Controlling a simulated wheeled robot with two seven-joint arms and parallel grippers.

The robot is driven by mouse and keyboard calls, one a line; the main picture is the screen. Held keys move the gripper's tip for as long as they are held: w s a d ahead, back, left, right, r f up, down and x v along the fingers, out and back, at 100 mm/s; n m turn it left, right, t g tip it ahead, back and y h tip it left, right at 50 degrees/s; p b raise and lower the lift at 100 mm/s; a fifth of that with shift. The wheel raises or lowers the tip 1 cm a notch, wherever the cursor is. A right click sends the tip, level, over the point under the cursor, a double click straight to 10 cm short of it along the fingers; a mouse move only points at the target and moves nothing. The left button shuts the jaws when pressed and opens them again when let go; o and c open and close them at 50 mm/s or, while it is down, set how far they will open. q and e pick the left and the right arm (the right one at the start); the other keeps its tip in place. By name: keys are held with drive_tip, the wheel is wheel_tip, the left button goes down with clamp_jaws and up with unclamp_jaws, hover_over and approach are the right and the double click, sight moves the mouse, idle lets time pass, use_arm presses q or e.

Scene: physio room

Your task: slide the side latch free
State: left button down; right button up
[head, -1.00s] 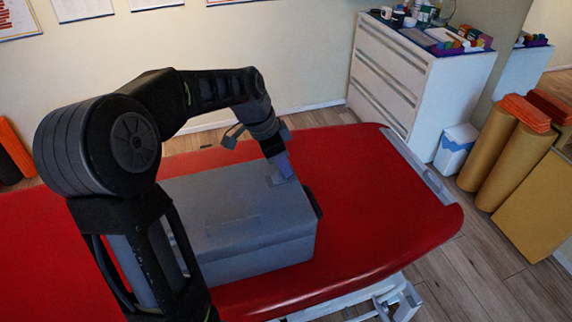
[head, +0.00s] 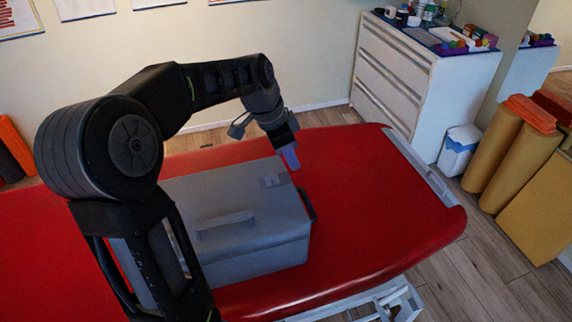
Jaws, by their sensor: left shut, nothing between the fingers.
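A grey lidded case (head: 262,252) sits on the red treatment table. A bar handle (head: 226,222) lies on its lid. A small plate, apparently the latch (head: 272,180), is at the lid's far right corner. Its exact position is too small to tell. A dark fitting (head: 307,205) is on the case's right side. My left gripper (head: 291,158) is shut and empty, pointing down just beyond the far right corner, seemingly clear of the case. My left arm hides the case's left part. My right gripper is not in view.
The red treatment table (head: 390,220) is bare right of the case. A white drawer cabinet (head: 400,85) with bottles and boxes on top stands behind. A small white bin (head: 458,150) and tan rolls (head: 510,160) are at the right.

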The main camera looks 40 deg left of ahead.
sight(280, 179)
use_arm(q)
drive_tip(key=v, duration=0.8)
drive_tip(key=shift+s, duration=0.25)
drive_tip(key=shift+r, duration=0.15)
